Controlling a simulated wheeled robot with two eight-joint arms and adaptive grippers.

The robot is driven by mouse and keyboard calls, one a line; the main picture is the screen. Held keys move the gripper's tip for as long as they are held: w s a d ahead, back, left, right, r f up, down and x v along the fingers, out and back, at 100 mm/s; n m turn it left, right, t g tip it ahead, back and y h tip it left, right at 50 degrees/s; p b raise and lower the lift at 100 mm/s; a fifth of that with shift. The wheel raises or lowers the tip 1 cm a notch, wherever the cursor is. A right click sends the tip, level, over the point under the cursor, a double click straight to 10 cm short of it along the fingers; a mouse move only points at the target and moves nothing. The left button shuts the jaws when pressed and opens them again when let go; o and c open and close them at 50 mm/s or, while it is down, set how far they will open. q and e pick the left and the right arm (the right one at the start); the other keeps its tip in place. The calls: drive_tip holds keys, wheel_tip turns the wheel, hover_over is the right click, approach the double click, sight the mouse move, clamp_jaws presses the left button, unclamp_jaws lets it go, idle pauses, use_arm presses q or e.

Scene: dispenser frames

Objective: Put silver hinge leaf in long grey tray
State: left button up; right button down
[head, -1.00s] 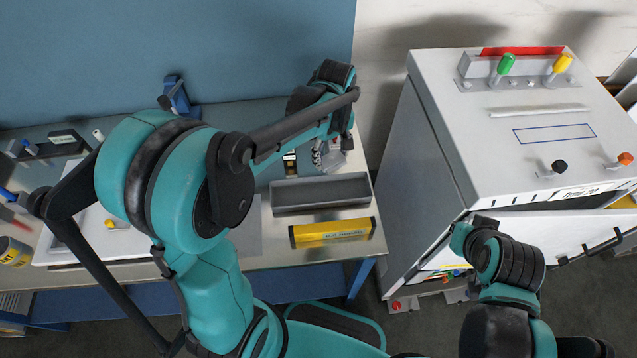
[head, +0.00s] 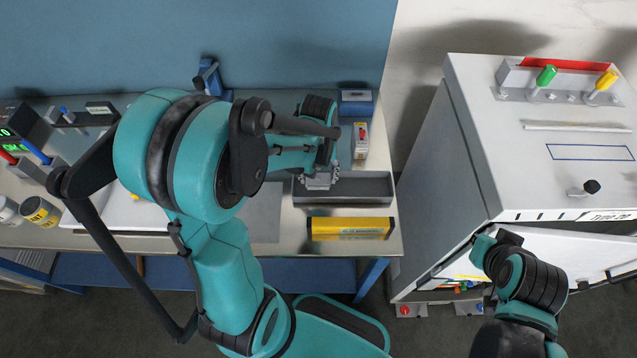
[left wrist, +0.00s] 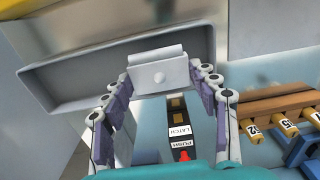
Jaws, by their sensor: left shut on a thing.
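The silver hinge leaf (left wrist: 158,75) is a small pale metal plate with a round hole or stud, pinched between the fingertips of my left gripper (left wrist: 160,82) in the left wrist view. In the head view my left gripper (head: 319,181) is at the left part of the long grey tray (head: 368,188), and the leaf shows only as a small pale patch there. In the left wrist view the leaf overlaps the edge of the tray (left wrist: 75,82); I cannot tell its height above it.
A yellow box (head: 350,228) lies in front of the tray. A red-and-white box (head: 360,141) and a blue bin (head: 357,104) stand behind it. A grey cabinet (head: 540,150) stands to the right. A rack of numbered pegs (left wrist: 275,112) shows in the left wrist view.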

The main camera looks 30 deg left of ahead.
sight(318, 179)
use_arm(q)
wheel_tip(318, 179, down, 4)
drive_tip(key=shift+f+b, duration=0.1)
drive_tip(key=shift+b, duration=0.55)
drive_tip(key=o, duration=1.3)
